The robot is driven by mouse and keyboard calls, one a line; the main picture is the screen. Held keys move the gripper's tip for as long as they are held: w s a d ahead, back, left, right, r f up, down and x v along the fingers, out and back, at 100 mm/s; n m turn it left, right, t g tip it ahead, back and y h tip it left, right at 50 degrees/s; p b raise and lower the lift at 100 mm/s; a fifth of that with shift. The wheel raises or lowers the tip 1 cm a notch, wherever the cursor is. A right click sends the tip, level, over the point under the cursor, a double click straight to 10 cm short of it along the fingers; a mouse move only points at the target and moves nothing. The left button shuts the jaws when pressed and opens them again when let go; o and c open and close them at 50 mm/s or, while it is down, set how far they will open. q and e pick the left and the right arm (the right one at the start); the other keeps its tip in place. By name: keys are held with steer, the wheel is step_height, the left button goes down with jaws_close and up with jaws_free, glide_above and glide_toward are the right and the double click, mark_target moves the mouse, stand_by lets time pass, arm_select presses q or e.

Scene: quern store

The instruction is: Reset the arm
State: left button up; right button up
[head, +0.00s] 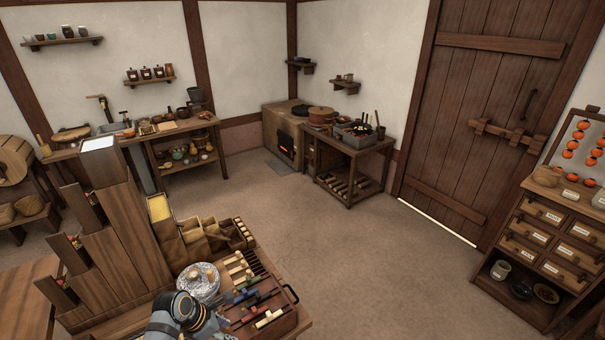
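A grey and black part of one of my arms (182,312) shows at the bottom edge, left of the middle. No gripper fingers show, so neither gripper's state can be seen. My other arm is out of view.
Tall stepped wooden bins (118,235) rise on the near counter's left. The floor (370,245) is clear in the middle. A stove (284,130) and a side table (352,150) stand at the back. A drawer cabinet (548,240) stands right, beside a barred door (480,110).

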steer(key=w+f+b, duration=0.1)
steer(key=w+b, duration=0.1)
steer(key=w, duration=0.4)
arm_select(q)
steer(key=s+a+f+m+y, duration=0.1)
steer(key=s+a+f+m, duration=0.15)
steer(key=f, duration=0.65)
steer(key=s+a+f+m+y, duration=0.1)
steer(key=s+a+f+m, duration=0.2)
steer(key=f, duration=0.6)
steer(key=s+f+m+y+b, duration=0.1)
steer(key=s+f+m+b, duration=0.1)
steer(key=s+f+m, duration=0.8)
steer(key=s+a+f+m+g+y+b, duration=0.1)
steer(key=s+f+m, duration=0.8)
steer(key=s, duration=1.1)
step_height(320, 180, down, 3)
steer(key=shift+s+m+y+b, duration=0.15)
steer(key=shift+m+y+b, duration=0.2)
steer(key=shift+b, duration=0.25)
arm_select(e)
steer(key=f, duration=0.1)
steer(key=s+f, duration=0.1)
steer(key=f, duration=0.1)
steer(key=s+f, duration=0.1)
steer(key=f, duration=0.1)
steer(key=shift+s, duration=0.25)
steer(key=shift+s, duration=0.3)
